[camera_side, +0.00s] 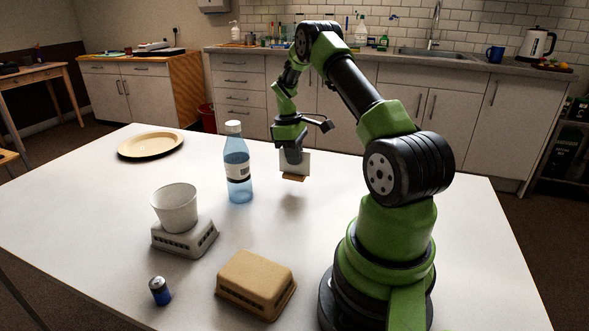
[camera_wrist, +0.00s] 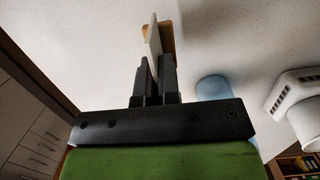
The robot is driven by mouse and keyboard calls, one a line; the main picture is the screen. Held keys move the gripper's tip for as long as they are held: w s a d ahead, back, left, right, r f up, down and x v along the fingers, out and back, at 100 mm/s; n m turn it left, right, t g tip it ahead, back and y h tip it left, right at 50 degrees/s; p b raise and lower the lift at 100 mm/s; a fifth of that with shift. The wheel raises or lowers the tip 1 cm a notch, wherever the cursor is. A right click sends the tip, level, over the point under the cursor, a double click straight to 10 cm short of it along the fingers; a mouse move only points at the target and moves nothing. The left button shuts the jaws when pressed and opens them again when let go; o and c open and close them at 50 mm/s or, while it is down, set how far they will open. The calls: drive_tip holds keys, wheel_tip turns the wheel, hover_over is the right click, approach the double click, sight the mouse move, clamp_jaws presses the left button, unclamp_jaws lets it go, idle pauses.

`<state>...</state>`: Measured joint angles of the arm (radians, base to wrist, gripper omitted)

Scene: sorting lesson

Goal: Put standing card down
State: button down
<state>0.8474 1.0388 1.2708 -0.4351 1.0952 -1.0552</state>
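The standing card (camera_side: 301,161) is a white upright panel on a small wooden foot (camera_side: 294,178). My gripper (camera_side: 289,154) is shut on the card and holds it over the far middle of the table, right of the bottle. A shadow lies on the table below the foot, and the card looks raised a little above the top. In the wrist view, the white card (camera_wrist: 152,35) sits between the two dark fingers of my gripper (camera_wrist: 157,72), with part of the wooden foot beyond them. The fingers hide part of the card.
A blue bottle (camera_side: 237,170) stands left of the card. A cream plate (camera_side: 151,145) lies at the far left. A white cup (camera_side: 176,209) stands on a pale slotted block (camera_side: 197,241). A tan box (camera_side: 255,281) and a blue battery (camera_side: 160,291) are at the front. White table (camera_side: 400,190) shows bare around the card.

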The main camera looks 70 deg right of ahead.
sight(295, 174)
drive_tip(key=shift+f, duration=1.65)
drive_tip(key=shift+f, duration=0.1)
drive_tip(key=c, duration=1.3)
unclamp_jaws()
drive_tip(key=shift+c, duration=0.2)
